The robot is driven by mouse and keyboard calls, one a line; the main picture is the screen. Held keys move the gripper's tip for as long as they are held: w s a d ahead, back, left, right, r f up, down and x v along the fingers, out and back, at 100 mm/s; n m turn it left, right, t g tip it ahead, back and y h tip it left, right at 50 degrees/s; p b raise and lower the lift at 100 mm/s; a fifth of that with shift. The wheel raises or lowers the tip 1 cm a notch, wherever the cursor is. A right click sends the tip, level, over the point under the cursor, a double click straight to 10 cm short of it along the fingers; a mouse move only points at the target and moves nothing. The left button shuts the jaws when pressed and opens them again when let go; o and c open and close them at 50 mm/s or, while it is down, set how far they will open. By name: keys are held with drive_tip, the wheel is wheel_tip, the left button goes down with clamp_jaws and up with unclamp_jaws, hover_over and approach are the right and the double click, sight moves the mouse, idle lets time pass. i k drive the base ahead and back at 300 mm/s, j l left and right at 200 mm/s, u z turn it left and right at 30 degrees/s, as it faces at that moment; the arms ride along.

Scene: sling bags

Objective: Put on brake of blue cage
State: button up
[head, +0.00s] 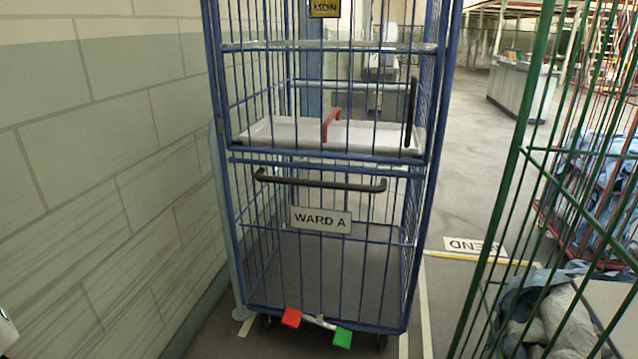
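The blue cage (420,215) stands upright in the middle of the head view, beside the left wall. Its front bears a "WARD A" plate (321,220) and a dark horizontal handle (320,184). At its bottom front edge is a pedal bar (318,322) with a red pedal (291,317) on the left and a green pedal (342,338) on the right. The green pedal sits lower than the red one, and the bar slopes more than the cage's bottom edge. The cage's wheels are mostly hidden under it.
A tiled wall (90,170) runs close along the cage's left side. A green cage (500,220) holding blue-grey cloth (560,310) stands at the right front. Between the cages is a strip of floor with lines and a sign (474,246). A counter (520,88) stands farther back.

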sight(292, 317)
drive_tip(key=i+j, duration=0.3)
drive_tip(key=i, duration=0.25)
drive_tip(key=i+j+u, duration=0.15)
drive_tip(key=i, duration=0.25)
drive_tip(key=i+l, duration=0.25)
drive_tip(key=l, duration=0.15)
